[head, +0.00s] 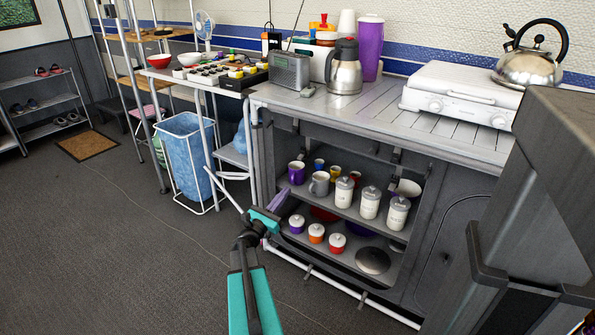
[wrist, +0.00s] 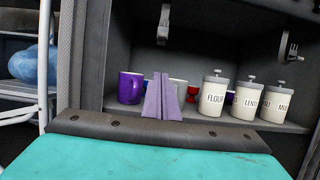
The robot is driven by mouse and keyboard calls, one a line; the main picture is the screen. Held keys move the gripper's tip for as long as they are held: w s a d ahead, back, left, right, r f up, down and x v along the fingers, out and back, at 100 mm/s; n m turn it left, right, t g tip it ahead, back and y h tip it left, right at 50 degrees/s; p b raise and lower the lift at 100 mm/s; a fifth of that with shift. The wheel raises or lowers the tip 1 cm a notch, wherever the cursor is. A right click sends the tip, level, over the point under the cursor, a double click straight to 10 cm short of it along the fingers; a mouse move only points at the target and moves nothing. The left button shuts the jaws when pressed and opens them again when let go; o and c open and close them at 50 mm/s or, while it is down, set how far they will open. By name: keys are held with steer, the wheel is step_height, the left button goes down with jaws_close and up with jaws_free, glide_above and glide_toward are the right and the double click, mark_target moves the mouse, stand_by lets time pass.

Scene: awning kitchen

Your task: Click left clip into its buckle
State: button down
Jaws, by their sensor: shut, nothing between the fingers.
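My gripper (head: 281,198) has purple fingers that are shut and empty, in front of the left part of the open cupboard (head: 262,165). In the wrist view the closed fingers (wrist: 160,80) point into the cupboard. A grey left strap piece (wrist: 164,24) hangs from the top of the opening, above the fingertips and apart from them. It also shows in the head view (head: 296,126). A similar right piece (wrist: 290,46) hangs farther right. Dark tabs (head: 309,270) (head: 362,299) sit along the white bottom rail. I cannot tell which pieces are clips and which are buckles.
A purple mug (wrist: 131,88) and labelled canisters (wrist: 213,96) stand on the upper shelf behind the fingers. Small lidded jars (head: 316,233) stand below. A white-framed bin (head: 185,150) is left of the cupboard. The floor at left is mostly clear.

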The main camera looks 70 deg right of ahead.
steer(key=shift+d, duration=0.1)
steer(key=s+d+r+b, duration=0.2)
steer(key=d+r+b, duration=0.1)
steer(key=d+r, duration=0.4)
steer(key=shift+s+d+b, duration=0.15)
steer(key=shift+d+b, duration=0.25)
steer(key=shift+d, duration=0.4)
stand_by(0.5)
steer(key=w+a+r+p, duration=0.1)
steer(key=a+r+p, duration=0.4)
steer(key=r, duration=0.4)
steer(key=shift+w+r+p, duration=0.2)
steer(key=shift+p, duration=0.25)
steer(key=shift+a, duration=0.1)
